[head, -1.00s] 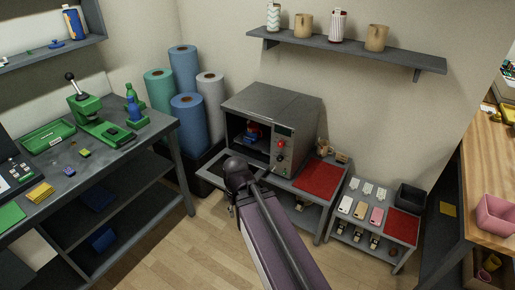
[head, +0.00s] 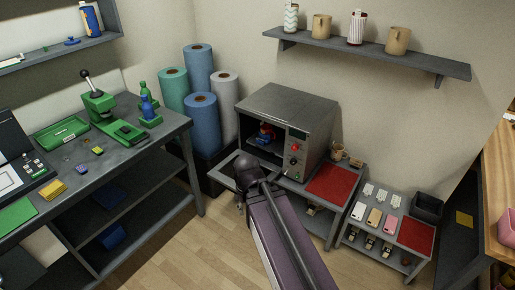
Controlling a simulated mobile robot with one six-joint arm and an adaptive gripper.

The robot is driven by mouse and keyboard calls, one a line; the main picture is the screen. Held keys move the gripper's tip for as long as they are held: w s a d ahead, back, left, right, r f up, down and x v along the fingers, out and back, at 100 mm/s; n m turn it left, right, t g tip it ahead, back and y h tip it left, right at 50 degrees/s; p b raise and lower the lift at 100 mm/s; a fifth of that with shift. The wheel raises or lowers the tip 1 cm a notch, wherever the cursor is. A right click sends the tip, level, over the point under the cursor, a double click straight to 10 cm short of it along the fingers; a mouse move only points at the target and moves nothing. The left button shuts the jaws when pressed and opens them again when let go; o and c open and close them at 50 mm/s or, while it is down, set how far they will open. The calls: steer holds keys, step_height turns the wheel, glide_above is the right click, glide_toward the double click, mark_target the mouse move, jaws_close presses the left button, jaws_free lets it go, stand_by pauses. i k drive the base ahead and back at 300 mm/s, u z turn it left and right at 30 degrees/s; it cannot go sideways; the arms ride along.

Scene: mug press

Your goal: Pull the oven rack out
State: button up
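The grey oven (head: 290,110) stands on a low grey table in the corner, with its front open toward me. Inside its dark chamber a small red and blue item (head: 265,134) shows. The rack itself is hard to make out; my arm and the dark interior hide it. My arm reaches from the bottom of the head view to just in front of the oven. My gripper (head: 240,205) is mostly hidden behind the dark wrist joint, low in front of the oven table. Its fingers cannot be made out.
A red mat (head: 329,182) lies right of the oven. A low table with phone cases (head: 374,217) stands further right. Blue, green and white rolls (head: 200,120) stand left of the oven. A workbench (head: 90,170) with a green press runs along the left. Open wooden floor (head: 200,255) lies between.

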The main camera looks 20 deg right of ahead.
mark_target(276, 147)
steer(key=i, duration=0.9)
steer(key=z, duration=0.05)
